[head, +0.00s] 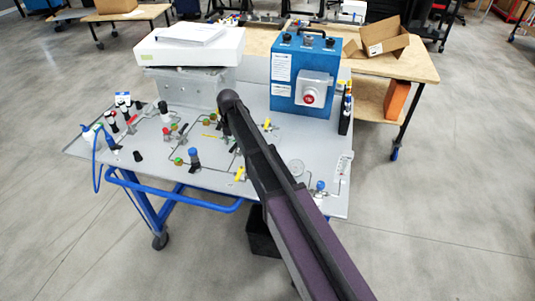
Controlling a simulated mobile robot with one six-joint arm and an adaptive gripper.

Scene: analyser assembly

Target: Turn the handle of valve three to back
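Several small valves stand on the grey panel (217,182) of the analyser bench. Yellow handles show at the middle valve (267,124) and the front valve (240,173); the front one looks upright and tilted. A valve with a blue top (194,157) stands left of the front yellow handle. A small valve with blue and yellow parts (320,186) stands near the right front edge. I cannot read any numbers, so I cannot tell which is valve three. My arm reaches across the panel and bends down near its middle. My gripper is hidden or cannot be made out there.
A blue control box (286,104) with a red button stands at the back right of the panel. A white instrument (188,50) stands at the back left. Red, black and white fittings (124,108) stand at the left. A wooden table (413,66) with an open carton (385,40) is behind.

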